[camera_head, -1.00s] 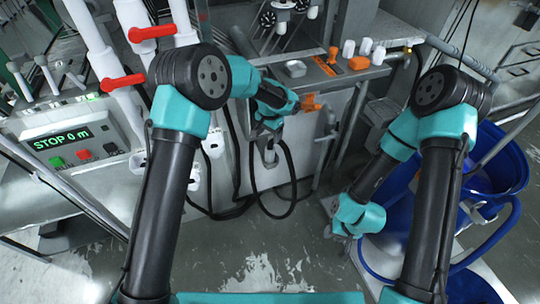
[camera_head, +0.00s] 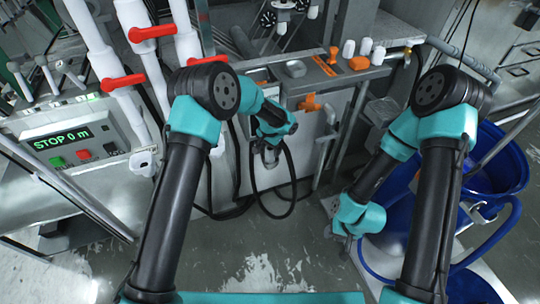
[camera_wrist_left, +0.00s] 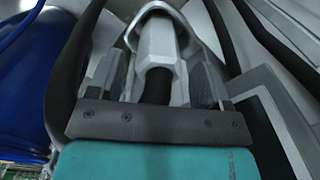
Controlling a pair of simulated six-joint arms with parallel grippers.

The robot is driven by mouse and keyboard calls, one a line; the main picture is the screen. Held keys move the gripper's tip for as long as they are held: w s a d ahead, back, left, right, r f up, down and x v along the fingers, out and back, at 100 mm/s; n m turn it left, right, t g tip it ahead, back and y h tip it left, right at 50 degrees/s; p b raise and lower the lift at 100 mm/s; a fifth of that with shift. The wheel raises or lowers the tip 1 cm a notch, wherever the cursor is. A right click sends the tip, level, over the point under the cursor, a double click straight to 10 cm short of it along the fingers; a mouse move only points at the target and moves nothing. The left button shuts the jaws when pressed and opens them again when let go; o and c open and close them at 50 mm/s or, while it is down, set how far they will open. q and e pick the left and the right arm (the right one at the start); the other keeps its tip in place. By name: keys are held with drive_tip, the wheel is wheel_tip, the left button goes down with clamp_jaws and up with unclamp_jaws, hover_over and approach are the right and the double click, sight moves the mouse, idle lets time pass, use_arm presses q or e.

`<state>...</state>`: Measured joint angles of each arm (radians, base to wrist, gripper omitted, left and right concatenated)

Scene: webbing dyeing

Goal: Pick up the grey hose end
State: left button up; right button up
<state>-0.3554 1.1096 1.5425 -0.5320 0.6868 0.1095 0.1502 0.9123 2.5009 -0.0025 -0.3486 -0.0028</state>
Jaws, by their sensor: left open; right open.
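The grey hose end (camera_wrist_left: 158,42) shows in the left wrist view as a light grey fitting with a black middle. It lies between the two fingers of my left gripper (camera_wrist_left: 160,82), which is open around it. Whether the fingers touch it I cannot tell. In the head view my left gripper (camera_head: 268,157) points down in front of the grey machine cabinet, and the wrist hides most of the hose end. A black hose (camera_head: 291,185) loops below it. My right gripper (camera_head: 338,234) is open and empty, low over the floor at the right.
An orange valve handle (camera_head: 309,103) sits on the cabinet just right of my left gripper. Red-handled white pipes (camera_head: 122,81) and a control box reading STOP 0 m (camera_head: 62,138) stand at left. Blue tubs (camera_head: 500,165) stand at right. The middle floor is clear.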

use_arm(q)
drive_tip(key=shift+f, duration=2)
drive_tip(key=shift+c, duration=0.3)
drive_tip(key=c, duration=1.1)
